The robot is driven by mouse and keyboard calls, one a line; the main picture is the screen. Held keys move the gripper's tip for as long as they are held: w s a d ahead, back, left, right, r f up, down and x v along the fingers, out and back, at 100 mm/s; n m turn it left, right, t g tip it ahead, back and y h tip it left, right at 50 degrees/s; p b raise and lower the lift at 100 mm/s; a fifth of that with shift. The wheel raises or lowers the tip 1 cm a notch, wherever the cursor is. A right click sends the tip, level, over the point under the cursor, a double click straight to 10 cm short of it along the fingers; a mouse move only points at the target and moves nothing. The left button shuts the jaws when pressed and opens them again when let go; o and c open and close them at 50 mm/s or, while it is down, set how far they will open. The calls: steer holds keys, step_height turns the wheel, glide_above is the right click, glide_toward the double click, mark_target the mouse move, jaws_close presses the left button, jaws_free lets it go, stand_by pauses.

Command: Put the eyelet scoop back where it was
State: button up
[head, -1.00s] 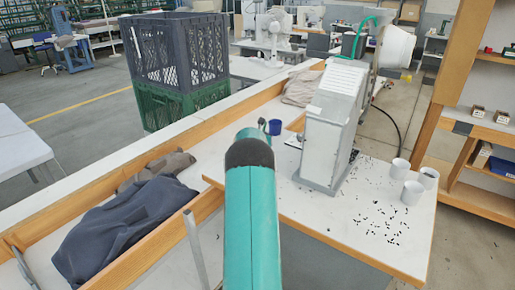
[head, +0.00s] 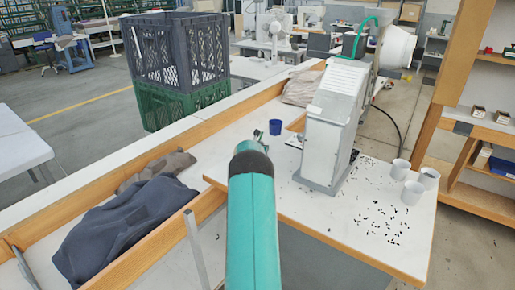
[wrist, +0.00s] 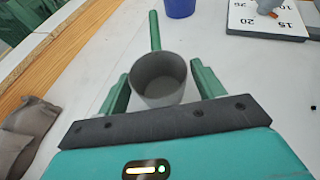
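The eyelet scoop (wrist: 158,82) is a grey cup with a long green handle (wrist: 155,32) that points away from the wrist camera. I see into the cup and it looks empty. My gripper (wrist: 160,72) has one green finger on each side of the cup, and both appear to touch its wall, so it looks shut on the scoop. In the head view my gripper (head: 262,132) is over the white bench, left of the press, at the far end of my teal arm. The scoop is too small there to make out clearly.
A blue cup (head: 275,127) stands just beyond my gripper. The grey press (head: 328,135) stands to the right, with several white cups (head: 412,192) and scattered dark eyelets farther right. A flat scale-like plate (wrist: 266,18) is at the wrist view's top right. Dark cloth (head: 125,225) lies left.

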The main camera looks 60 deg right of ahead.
steer(key=shift+r, duration=0.1)
steer(key=shift+a+r, duration=0.1)
steer(key=shift+r, duration=0.05)
steer(key=v, duration=1.1)
steer(key=shift+s+a, duration=0.2)
steer(key=shift+a, duration=0.15)
steer(key=shift+w+r, duration=0.1)
